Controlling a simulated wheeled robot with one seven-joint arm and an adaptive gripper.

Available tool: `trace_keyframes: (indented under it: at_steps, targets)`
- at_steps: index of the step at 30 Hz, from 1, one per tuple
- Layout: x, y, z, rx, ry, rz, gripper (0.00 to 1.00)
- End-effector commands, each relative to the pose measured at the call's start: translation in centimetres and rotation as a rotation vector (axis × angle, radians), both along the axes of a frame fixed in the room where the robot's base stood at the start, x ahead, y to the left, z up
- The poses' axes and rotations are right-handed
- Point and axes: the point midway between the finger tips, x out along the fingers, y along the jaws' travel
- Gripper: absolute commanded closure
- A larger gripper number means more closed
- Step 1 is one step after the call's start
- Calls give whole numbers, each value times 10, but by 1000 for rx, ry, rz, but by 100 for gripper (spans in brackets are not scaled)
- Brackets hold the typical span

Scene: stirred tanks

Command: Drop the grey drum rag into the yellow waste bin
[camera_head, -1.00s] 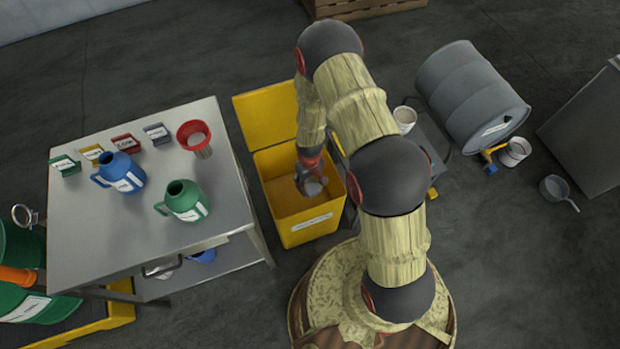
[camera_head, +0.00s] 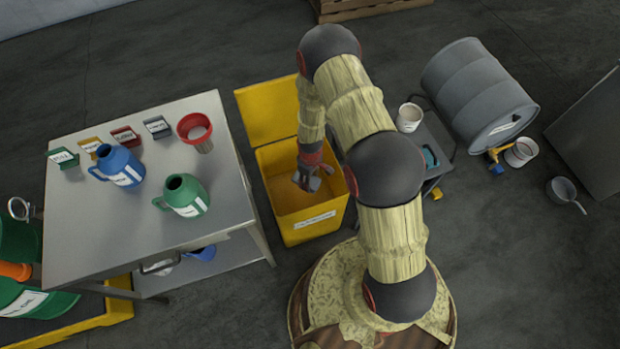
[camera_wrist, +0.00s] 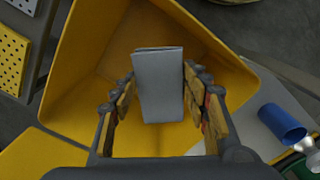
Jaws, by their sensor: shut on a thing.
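The grey drum rag (camera_wrist: 159,84) is a folded pale grey piece between the two fingers of my gripper (camera_wrist: 160,100) in the wrist view. My gripper is shut on it. In the head view my gripper (camera_head: 307,177) hangs over the open mouth of the yellow waste bin (camera_head: 312,227), and the rag shows only as a small grey patch there. The bin's lid (camera_head: 267,112) stands open at its back. In the wrist view the bin's yellow inner walls (camera_wrist: 100,60) surround the rag, and its floor below looks empty where it shows.
A steel table (camera_head: 120,240) stands left of the bin with a blue jug (camera_head: 122,168), a green jug (camera_head: 184,196), a red funnel-like cup (camera_head: 196,131) and several small labelled boxes. A grey drum (camera_head: 478,95) lies at the right. A low stand with a white cup (camera_head: 409,117) is right of the bin.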

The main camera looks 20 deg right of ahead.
Motion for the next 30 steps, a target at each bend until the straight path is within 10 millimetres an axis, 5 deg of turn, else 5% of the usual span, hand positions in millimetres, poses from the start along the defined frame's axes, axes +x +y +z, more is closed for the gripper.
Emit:
trace_keyframes:
  at_steps: [16, 29, 30]
  targets:
    - [1, 0, -61, 0, -1, 0, 82]
    - [0, 0, -70, 0, 0, 0, 82]
    - [0, 0, -70, 0, 0, 0, 53]
